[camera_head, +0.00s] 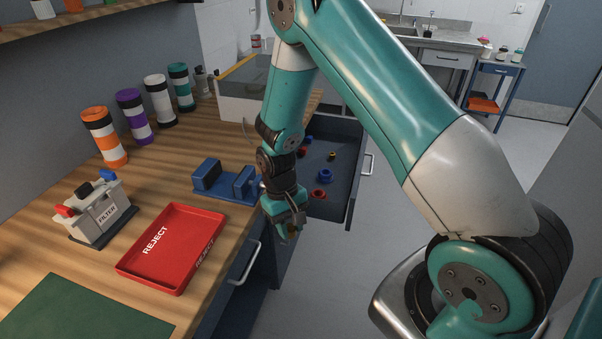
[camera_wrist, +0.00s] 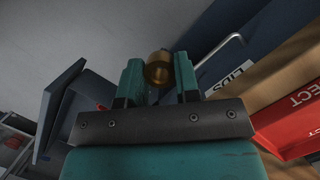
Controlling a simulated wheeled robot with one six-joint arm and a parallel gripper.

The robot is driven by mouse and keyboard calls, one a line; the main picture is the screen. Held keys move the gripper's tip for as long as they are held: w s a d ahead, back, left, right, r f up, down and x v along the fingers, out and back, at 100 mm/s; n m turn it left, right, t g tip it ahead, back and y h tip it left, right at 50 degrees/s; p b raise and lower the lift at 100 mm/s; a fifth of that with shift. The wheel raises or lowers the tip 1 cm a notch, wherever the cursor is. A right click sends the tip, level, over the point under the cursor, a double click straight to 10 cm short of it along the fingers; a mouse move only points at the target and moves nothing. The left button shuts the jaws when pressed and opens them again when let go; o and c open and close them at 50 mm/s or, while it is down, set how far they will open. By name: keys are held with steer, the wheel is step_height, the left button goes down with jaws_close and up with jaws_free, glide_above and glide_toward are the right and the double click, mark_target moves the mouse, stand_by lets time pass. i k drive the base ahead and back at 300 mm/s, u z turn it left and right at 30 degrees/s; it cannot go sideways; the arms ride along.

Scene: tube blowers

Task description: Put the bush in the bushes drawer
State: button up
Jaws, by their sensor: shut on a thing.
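My gripper (camera_head: 288,228) hangs in front of the bench edge, beside the near end of an open drawer (camera_head: 349,190). It is shut on a small brass-coloured bush (camera_wrist: 158,70), seen between the fingers in the wrist view. In the head view the bush is barely visible at the fingertips. The open drawer holds several small red, blue and yellow ring-like pieces. No label on this drawer is readable. In the wrist view, a dark blue drawer front labelled LIDS (camera_wrist: 228,77) is to the right of the bush.
A red REJECT tray (camera_head: 170,248), a grey FILTER part (camera_head: 98,212) and a blue fixture (camera_head: 225,182) stand on the wooden bench. Several banded tubes line the wall. A bar handle (camera_head: 245,262) sticks out below the bench top. The floor to the right is clear.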

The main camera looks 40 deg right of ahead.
mark_target(336, 147)
steer(key=z, duration=0.75)
steer(key=k, duration=1)
steer(key=z, duration=1.6)
steer(key=i, duration=1.9)
steer(key=u, duration=0.7)
steer(key=i, duration=1.05)
steer(key=u, duration=1.7)
steer(key=i, duration=0.7)
steer(key=u, duration=0.6)
